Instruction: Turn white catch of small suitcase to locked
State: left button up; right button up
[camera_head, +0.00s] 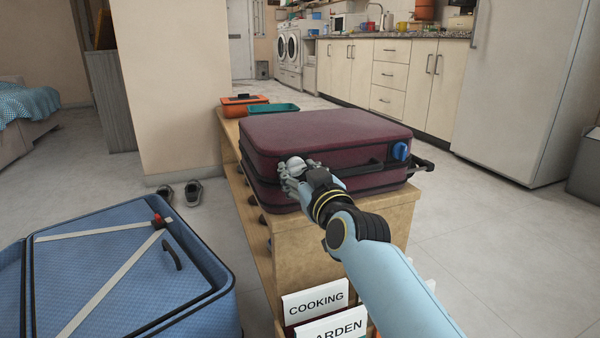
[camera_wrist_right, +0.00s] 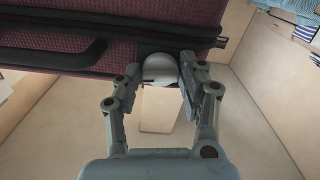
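The small suitcase (camera_head: 320,138) is maroon, closed and lying flat on a wooden bench. Its side with the dark handle (camera_wrist_right: 75,57) faces me. The white catch (camera_head: 296,166) is a rounded knob at the left part of that side; it also shows in the right wrist view (camera_wrist_right: 160,69). My right gripper (camera_head: 290,178) is at the catch, with one finger on each side; in the wrist view its fingers (camera_wrist_right: 160,75) close in on the knob. The fingers partly cover the catch, so its turn position is hard to read. My left gripper is out of view.
A blue catch (camera_head: 400,151) sits on the suitcase's right end. An open blue suitcase (camera_head: 110,265) with crossed straps lies at lower left.

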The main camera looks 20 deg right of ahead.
jog(key=c, duration=0.7)
jog(key=shift+o, duration=0.2)
jog(key=shift+r+m+p, duration=0.15)
jog(key=shift+m+p, duration=0.3)
jog(key=shift+m, duration=0.75)
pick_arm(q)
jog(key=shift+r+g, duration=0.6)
pick_arm(e)
jog(key=shift+f, duration=0.2)
jog(key=o, duration=1.2)
jog(key=shift+c, duration=0.2)
jog(key=s, duration=1.2)
jog(key=shift+d, duration=0.15)
